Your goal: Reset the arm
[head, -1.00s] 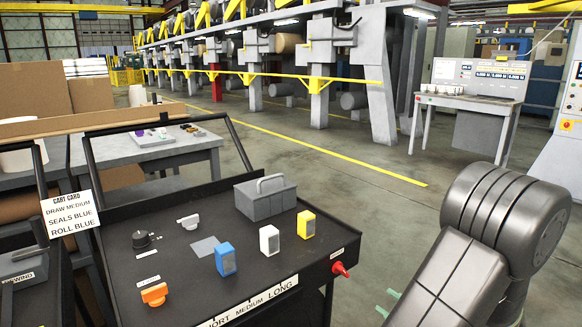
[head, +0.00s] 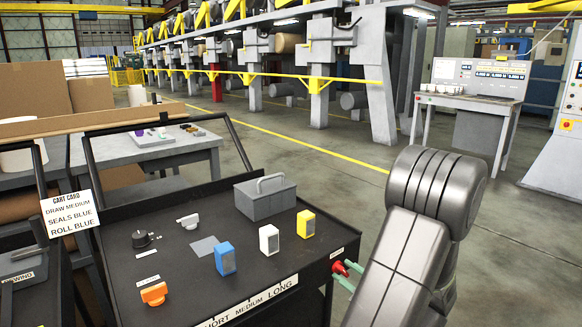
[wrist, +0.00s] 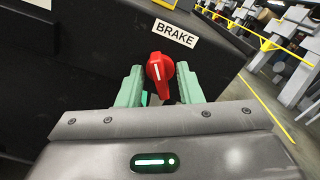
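My gripper (wrist: 160,85) shows in the wrist view with its two green fingers apart, one on each side of a red knob (wrist: 159,68) under a BRAKE label. The knob has a white line that stands nearly upright. I cannot tell whether the fingers touch it. In the head view the red knob (head: 339,267) sits on the right end of the black cart (head: 190,290), with the green fingertips (head: 346,275) close beside it. My dark grey arm fills the lower right and hides the rest of the gripper.
On the cart top are a blue block (head: 225,259), a white block (head: 268,240), a yellow block (head: 306,223), an orange piece (head: 154,294), a black knob (head: 142,239) and a grey box (head: 265,199). A grey console table (head: 470,102) stands back right. The floor between is clear.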

